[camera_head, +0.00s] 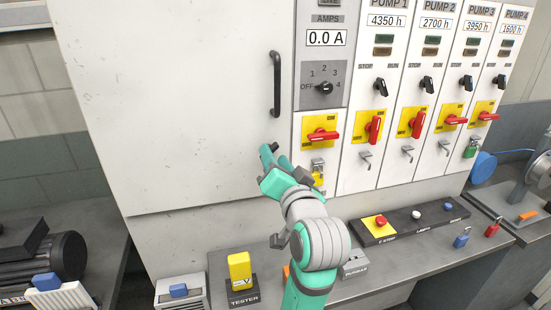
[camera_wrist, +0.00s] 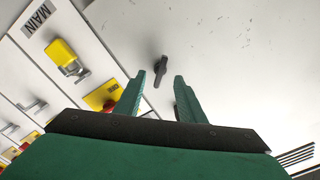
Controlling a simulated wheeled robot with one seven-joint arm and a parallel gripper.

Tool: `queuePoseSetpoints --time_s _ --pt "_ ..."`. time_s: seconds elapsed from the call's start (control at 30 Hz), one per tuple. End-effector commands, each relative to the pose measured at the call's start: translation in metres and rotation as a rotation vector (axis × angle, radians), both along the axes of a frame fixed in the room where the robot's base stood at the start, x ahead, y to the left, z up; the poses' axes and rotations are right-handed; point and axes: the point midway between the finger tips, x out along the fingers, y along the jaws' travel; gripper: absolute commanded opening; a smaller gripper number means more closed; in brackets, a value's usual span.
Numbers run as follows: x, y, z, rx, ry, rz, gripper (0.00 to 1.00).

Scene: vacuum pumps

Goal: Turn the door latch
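The door latch (camera_wrist: 160,71) is a small dark turn-piece on the white cabinet door (camera_head: 170,90). In the wrist view it is elongated, slightly tilted, and appears between and just beyond my fingertips. In the head view only a dark bit of the latch (camera_head: 274,147) shows at the tips of my gripper (camera_head: 276,158), which partly hides it. My gripper (camera_wrist: 160,77) has its two green fingers apart, with nothing held. I cannot tell whether a finger touches the latch.
A black vertical handle (camera_head: 276,84) is on the door above the latch. To the right are red switches on yellow plates, including the main switch (camera_head: 321,134), and a padlock-like yellow part (camera_wrist: 62,53). Below, the bench holds a yellow tester (camera_head: 240,270) and an emergency-stop panel (camera_head: 410,219).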

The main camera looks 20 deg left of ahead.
Motion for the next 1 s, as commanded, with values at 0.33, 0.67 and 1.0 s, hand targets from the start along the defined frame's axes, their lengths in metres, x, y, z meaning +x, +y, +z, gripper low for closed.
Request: queuePoseSetpoints --time_s 0.33,0.67,1.0 --pt "-0.026 -0.017 0.0 0.0 -0.001 -0.001 0.36" --pt "-0.045 -0.028 0.0 -0.001 -0.001 0.002 0.36" --pt "-0.045 -0.029 0.0 0.0 0.0 0.001 0.5"
